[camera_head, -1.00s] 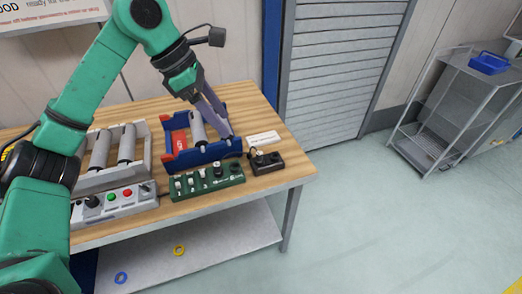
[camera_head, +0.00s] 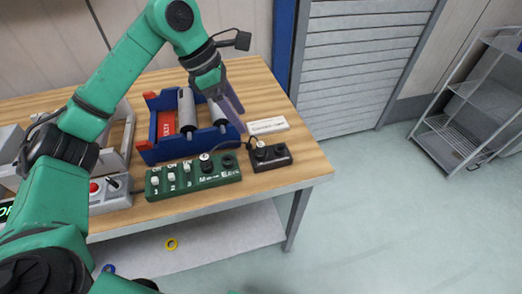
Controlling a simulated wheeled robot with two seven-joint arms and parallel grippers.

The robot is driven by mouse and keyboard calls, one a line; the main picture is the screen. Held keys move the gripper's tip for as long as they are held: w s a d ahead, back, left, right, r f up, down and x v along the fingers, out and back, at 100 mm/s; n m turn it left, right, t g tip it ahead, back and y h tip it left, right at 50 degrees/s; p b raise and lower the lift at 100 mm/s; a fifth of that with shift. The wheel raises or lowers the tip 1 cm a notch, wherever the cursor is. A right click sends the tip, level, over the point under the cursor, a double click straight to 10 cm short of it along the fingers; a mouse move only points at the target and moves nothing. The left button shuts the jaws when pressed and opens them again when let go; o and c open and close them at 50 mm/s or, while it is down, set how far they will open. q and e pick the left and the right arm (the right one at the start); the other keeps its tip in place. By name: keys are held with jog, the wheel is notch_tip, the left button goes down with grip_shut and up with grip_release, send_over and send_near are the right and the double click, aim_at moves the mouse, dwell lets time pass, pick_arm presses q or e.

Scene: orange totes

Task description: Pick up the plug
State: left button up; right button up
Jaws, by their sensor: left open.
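A green switch panel (camera_head: 193,177) with several white switches and dark sockets stands near the table's front edge. A small plug-like piece (camera_head: 205,163) with a pale top sits upright on its right part. A black socket box (camera_head: 271,159) stands just right of the panel, with another dark upright piece (camera_head: 260,149) on its left part. A thin dark cord seems to run between these two pieces; which one is the plug is unclear. My left gripper (camera_head: 238,122) is open and empty, pointing down above and behind the panel and box. My right gripper is out of view.
A blue holder (camera_head: 152,153) with grey rollers and a red piece stands behind the panel. A white label block (camera_head: 267,126) lies behind the box. A grey control unit (camera_head: 109,199) is at left. The wooden table (camera_head: 303,171) has free room at right.

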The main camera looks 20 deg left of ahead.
aim_at(260, 144)
pick_arm(q)
jog(key=p+x, duration=0.1)
jog(key=x, duration=0.4)
jog(key=p+x, duration=0.1)
jog(key=x, duration=0.5)
jog(key=shift+w+d+r+p, duration=0.1)
jog(key=shift+w+p, duration=0.1)
jog(key=shift+p, duration=0.2)
grip_shut()
